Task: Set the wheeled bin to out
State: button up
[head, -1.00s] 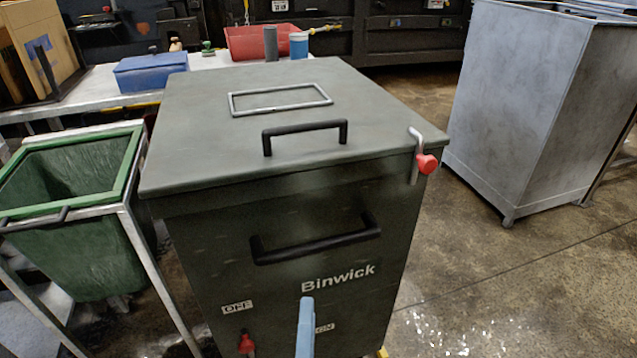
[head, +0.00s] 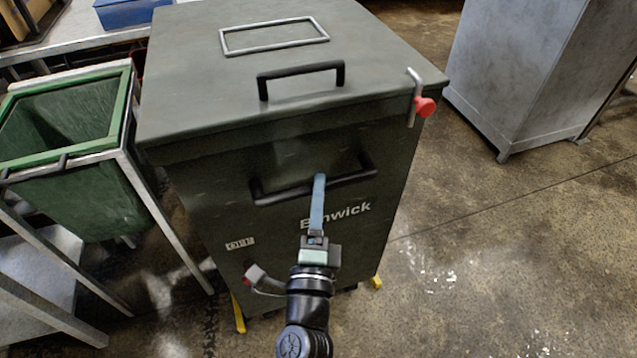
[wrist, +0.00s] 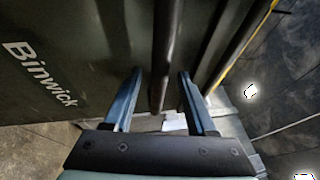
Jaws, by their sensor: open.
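The wheeled bin seems to be the dark green Binwick box (head: 215,215), upright in the middle of the head view; its wheels are not clearly visible. A black horizontal handle (head: 350,180) is on its front; the bar also shows in the wrist view (wrist: 165,45). My gripper (head: 319,180) is at the front handle. In the wrist view its two blue fingers (wrist: 160,73) are open, one on each side of the bar. I cannot tell whether either finger touches it. The gripper hides part of the Binwick lettering.
The lid has a black handle (head: 300,75) and a red-knobbed latch (head: 424,106). A green bin (head: 75,205) in a metal frame stands close left. A grey cabinet (head: 510,75) stands right. Floor is clear to the right front.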

jog(key=shift+x, duration=1)
grip_shut()
dwell(0.8)
